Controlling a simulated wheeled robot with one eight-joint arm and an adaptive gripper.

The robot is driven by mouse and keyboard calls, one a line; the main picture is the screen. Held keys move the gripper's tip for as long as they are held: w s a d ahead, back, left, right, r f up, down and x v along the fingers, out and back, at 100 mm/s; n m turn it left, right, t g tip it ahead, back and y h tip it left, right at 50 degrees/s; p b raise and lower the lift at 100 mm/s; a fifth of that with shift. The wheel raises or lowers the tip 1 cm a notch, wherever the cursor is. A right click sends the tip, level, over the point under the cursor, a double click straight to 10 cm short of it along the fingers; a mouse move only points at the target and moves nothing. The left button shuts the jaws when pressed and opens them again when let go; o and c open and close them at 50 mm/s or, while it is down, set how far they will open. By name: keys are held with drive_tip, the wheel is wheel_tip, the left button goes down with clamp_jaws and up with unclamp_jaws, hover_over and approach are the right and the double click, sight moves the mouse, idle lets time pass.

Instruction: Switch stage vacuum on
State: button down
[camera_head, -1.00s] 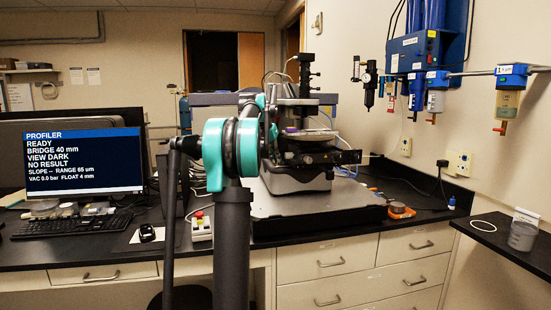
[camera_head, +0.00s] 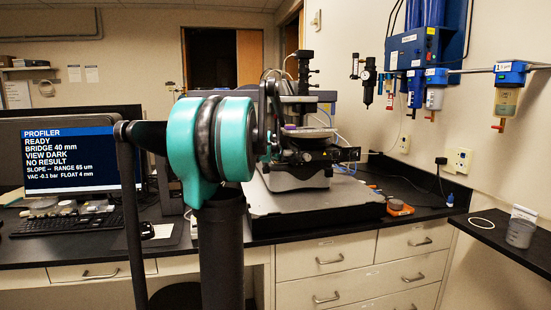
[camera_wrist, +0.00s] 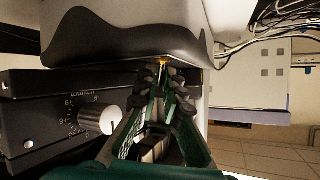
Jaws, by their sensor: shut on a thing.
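The profiler (camera_head: 293,178) stands on its dark slab on the bench, with a stage (camera_head: 305,132) in its middle. In the wrist view my gripper (camera_wrist: 162,76) has its fingertips together at a small brass-coloured part (camera_wrist: 162,62) on the lower edge of the instrument's grey body (camera_wrist: 130,35). It is shut on this part, which looks like a small switch lever; the fingertips mostly hide it. In the head view my arm hides the gripper. The monitor (camera_head: 80,165) reads READY, VIEW DARK, VAC -0.1 bar, FLOAT 4 mm.
In the wrist view a black control box with a silver knob (camera_wrist: 105,120) and a numbered scale sits close left of the gripper. Cables (camera_wrist: 270,25) hang at upper right.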

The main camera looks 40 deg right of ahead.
idle(0.3)
drive_tip(key=c, duration=1.7)
unclamp_jaws()
drive_tip(key=shift+s, duration=0.1)
drive_tip(key=v, duration=1.1)
drive_tip(key=shift+s+a, duration=0.25)
drive_tip(key=shift+a, duration=0.15)
